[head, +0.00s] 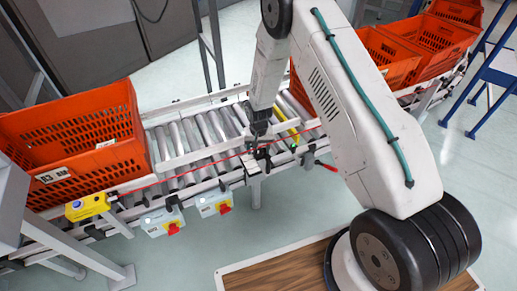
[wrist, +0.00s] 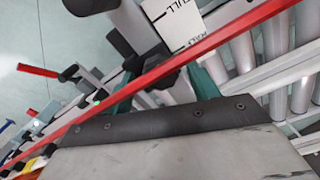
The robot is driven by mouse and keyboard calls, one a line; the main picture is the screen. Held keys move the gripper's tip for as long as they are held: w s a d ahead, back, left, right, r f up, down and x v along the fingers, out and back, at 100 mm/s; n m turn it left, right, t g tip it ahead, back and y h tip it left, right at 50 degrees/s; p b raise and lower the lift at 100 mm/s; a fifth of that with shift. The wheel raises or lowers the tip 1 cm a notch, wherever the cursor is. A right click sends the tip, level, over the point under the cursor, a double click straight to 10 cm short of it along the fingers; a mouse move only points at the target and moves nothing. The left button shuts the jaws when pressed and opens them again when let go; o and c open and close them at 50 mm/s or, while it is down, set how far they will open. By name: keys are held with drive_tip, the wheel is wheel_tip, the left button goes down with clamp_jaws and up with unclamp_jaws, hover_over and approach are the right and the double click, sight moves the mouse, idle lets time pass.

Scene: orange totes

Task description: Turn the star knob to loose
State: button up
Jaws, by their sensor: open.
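My gripper (head: 259,143) is at the near rail of the roller conveyor (head: 190,150), pointing down, with its fingers apart. In the wrist view the teal fingers of my gripper (wrist: 160,82) show behind a red line, and nothing is seen held between them. Small dark fittings sit on the rail just by the fingertips in the head view. The star knob is not clearly made out among them. In the wrist view, dark rounded parts and a white printed label (wrist: 184,22) lie beyond the fingers. I cannot tell whether the fingers touch anything.
A red cord (head: 150,183) runs along the near rail and crosses close to my gripper. An orange tote (head: 70,135) stands at left, with more totes at upper right. Two switch boxes (head: 213,201) and a red handle (head: 325,167) are on the near side. Blue steps stand at right.

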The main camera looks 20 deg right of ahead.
drive_tip(key=shift+c, duration=0.2)
drive_tip(key=c, duration=0.9)
drive_tip(key=shift+c, duration=0.2)
